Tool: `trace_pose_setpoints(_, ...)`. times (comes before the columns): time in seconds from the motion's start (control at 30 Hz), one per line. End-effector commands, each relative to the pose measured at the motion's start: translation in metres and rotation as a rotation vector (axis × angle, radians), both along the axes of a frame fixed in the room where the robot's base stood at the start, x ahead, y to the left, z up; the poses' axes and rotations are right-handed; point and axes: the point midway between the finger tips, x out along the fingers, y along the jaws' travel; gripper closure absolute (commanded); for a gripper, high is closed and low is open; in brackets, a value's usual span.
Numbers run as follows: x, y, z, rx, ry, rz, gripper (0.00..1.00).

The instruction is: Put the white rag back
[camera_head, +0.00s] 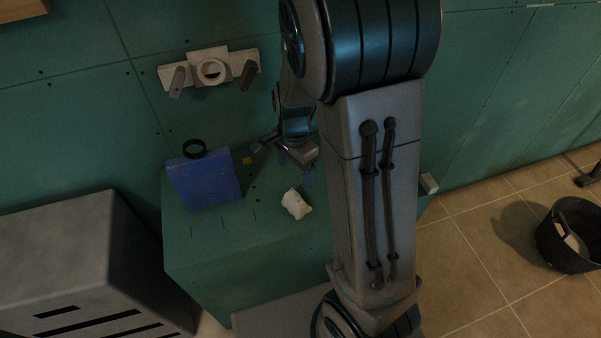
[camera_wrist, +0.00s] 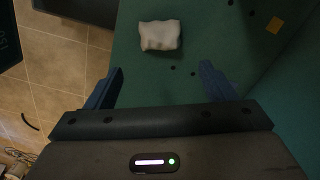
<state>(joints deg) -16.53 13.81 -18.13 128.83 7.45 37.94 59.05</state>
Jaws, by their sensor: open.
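The white rag (camera_head: 296,204) lies crumpled on top of the green plasterboard box (camera_head: 240,250), near its right side. In the wrist view the rag (camera_wrist: 160,36) lies beyond my fingertips, a little left of the middle. My gripper (camera_wrist: 158,84) is open, with its two blue fingers wide apart and nothing between them. In the head view my gripper (camera_head: 284,170) is above the back of the box, behind the rag, and partly hidden by my own arm. The rag and fingers are apart.
A blue box (camera_head: 207,184) with a black ring (camera_head: 194,148) on top stands on the green box's left. A white pipe fixture (camera_head: 211,71) is on the wall behind. A black bucket (camera_head: 570,236) stands on the tiled floor at right.

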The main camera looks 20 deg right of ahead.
Motion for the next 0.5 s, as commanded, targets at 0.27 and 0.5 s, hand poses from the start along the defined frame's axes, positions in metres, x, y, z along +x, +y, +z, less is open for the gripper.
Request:
trace_pose_setpoints(0.27,-0.034,0.003,0.064,0.039,-0.101,0.333,0.23)
trace_pose_setpoints(0.5,-0.082,0.002,0.117,-0.016,-0.209,0.724,0.23)
